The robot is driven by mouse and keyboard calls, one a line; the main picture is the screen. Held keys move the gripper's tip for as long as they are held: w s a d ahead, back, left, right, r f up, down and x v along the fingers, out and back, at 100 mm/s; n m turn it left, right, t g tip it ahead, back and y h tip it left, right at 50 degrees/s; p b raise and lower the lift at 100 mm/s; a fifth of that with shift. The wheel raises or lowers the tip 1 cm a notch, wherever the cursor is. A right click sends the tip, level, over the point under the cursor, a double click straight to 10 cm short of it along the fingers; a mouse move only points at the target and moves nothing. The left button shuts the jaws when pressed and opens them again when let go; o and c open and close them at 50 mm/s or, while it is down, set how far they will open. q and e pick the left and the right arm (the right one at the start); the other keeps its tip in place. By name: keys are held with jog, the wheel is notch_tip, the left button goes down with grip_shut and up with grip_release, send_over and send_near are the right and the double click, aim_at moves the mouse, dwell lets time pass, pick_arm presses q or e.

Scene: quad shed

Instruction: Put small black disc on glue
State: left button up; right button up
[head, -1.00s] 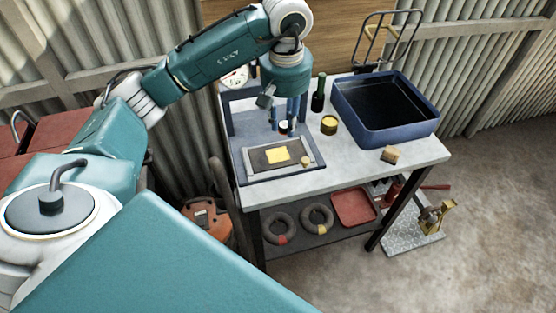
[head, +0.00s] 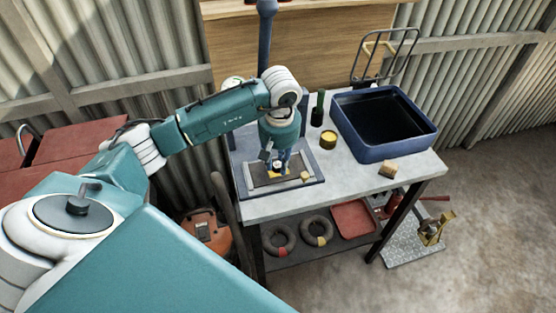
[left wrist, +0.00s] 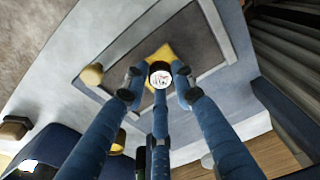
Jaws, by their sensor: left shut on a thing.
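The small black disc (left wrist: 160,76) shows a round whitish marked face with a dark rim in the left wrist view. My left gripper (head: 278,168) is shut on it, with its blue fingers around it. The glue, a yellow square patch (left wrist: 164,54), lies on a dark plate in a grey frame, directly beyond the disc. In the head view the glue (head: 275,174) is mostly hidden by the gripper. The disc is over or at the patch; I cannot tell whether they touch. My right gripper is not in view.
A small tan knob (head: 305,176) sits at the frame's front right corner. A yellow tin (head: 328,140), a dark green bottle (head: 317,108), a blue tub (head: 385,152) and a tan block (head: 388,168) stand on the bench (head: 360,183) to the right. The front bench strip is clear.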

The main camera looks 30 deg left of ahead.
aim_at(279, 169)
pick_arm(q)
jog(key=shift+f, duration=0.1)
jog(key=o, duration=0.7)
jog(key=shift+o, duration=1.3)
jog(key=shift+r, duration=0.55)
notch_tip(279, 169, up, 11)
jog(key=s+d+b, duration=0.1)
jog(key=b, duration=0.2)
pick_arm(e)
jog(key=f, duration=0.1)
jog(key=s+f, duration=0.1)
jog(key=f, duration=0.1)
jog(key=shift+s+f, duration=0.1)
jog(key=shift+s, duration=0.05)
